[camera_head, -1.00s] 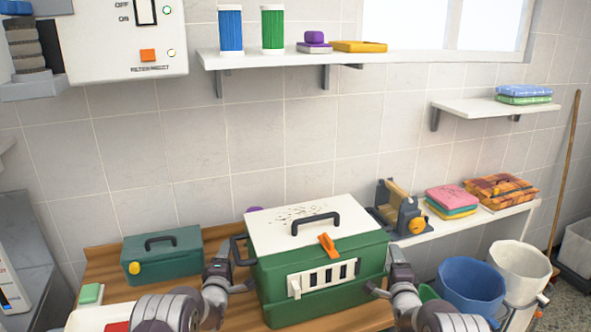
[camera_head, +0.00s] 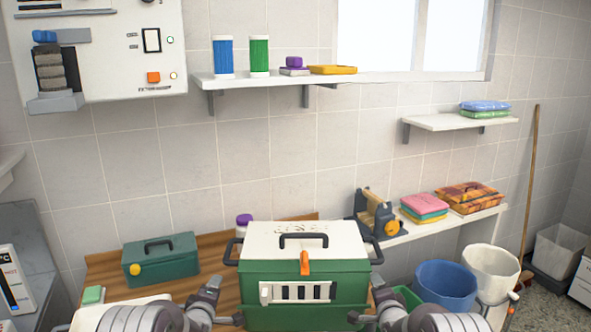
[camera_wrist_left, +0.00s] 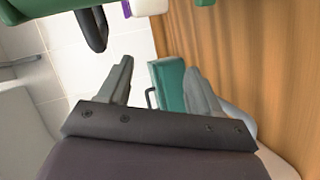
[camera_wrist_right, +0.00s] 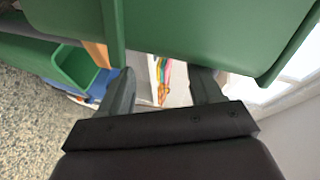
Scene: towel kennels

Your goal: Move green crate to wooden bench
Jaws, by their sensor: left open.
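The green crate (camera_head: 306,312) has a white lid with a black top handle, black side handles, an orange latch and a white barred front window. It stands upright at the front of the wooden bench (camera_head: 219,283); its underside is hidden. My left gripper (camera_head: 228,302) is open and empty, just left of the crate and below its side handle. In the left wrist view (camera_wrist_left: 158,70) a black handle shows beyond its fingers. My right gripper (camera_head: 364,302) is at the crate's right side. In the right wrist view (camera_wrist_right: 165,80) its fingers are apart, with the crate's green wall (camera_wrist_right: 210,28) close above.
A teal toolbox (camera_head: 160,263) stands on the bench left of the crate, and a purple-lidded jar (camera_head: 244,222) behind it. A clipper-like device (camera_head: 376,214) and folded towels (camera_head: 425,207) sit on a white ledge at right. Blue (camera_head: 446,285) and white (camera_head: 490,268) buckets stand below.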

